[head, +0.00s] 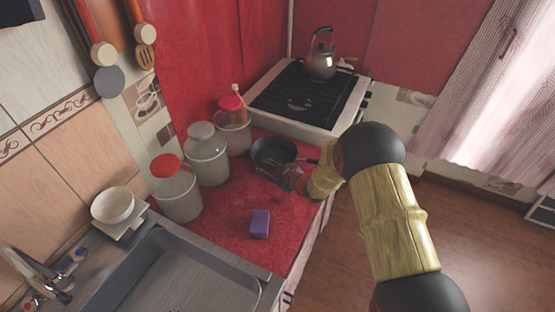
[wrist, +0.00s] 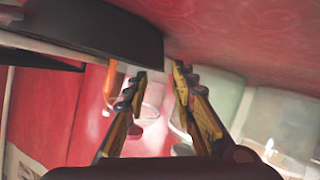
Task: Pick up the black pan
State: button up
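The black pan (head: 270,151) sits on the red counter, between the white jars and the stove, with its short handle pointing right toward the stove's front corner. My gripper (head: 268,168) is low over the counter, just in front of the pan's near side, and partly covers it. In the wrist view, which looks upside down, the dark side of the pan (wrist: 95,22) fills the upper left. My gripper (wrist: 159,75) shows two separated fingers with nothing between them. The pan is beside the fingers there; whether they touch it I cannot tell.
Several white jars (head: 207,155) line the wall left of the pan. A stove (head: 280,120) with a kettle (head: 321,62) stands behind it. A purple sponge (head: 260,223) lies nearer, beside the sink (head: 180,285). The red counter (head: 225,235) around the sponge is clear.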

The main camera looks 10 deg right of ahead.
jog(key=b+x, duration=0.2)
jog(key=x, duration=0.3)
jog(key=shift+f, duration=0.15)
jog(key=shift+c, duration=0.2)
grip_shut()
dwell(0.8)
jog(key=shift+w+r, duration=0.1)
jog(key=shift+r, duration=0.15)
